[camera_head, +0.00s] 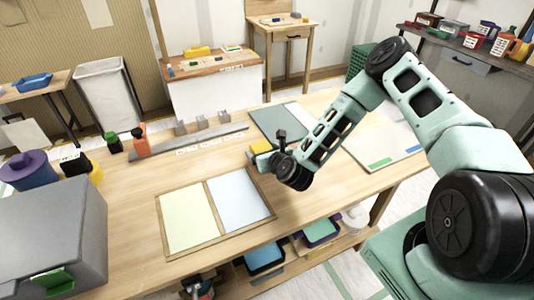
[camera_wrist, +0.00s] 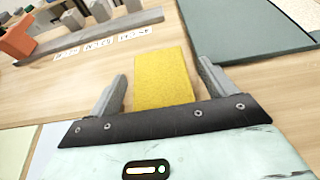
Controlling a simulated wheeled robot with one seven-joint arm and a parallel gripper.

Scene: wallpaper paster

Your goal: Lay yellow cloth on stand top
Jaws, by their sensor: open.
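The yellow cloth (camera_wrist: 162,72), a flat rectangular piece, lies on the wooden workbench (camera_head: 130,190). It also shows in the head view (camera_head: 261,145), partly hidden by my gripper. My gripper (camera_wrist: 163,84) is open, with one finger on each side of the cloth's near part in the wrist view. I cannot tell whether the fingers touch it. A wooden-topped stand with a white front (camera_head: 215,92) is behind the bench, with a yellow item (camera_head: 197,51) on it. A taller wooden stand (camera_head: 283,30) is farther back. I cannot tell which is the task's stand.
A tray with pale yellow and pale blue panels (camera_head: 214,210) lies nearer. A grey rail (camera_head: 190,140) with blocks and an orange bottle (camera_head: 140,138) are at the left. A dark grey board (camera_head: 272,123) lies beyond the cloth. A grey box (camera_head: 55,230) occupies the left corner.

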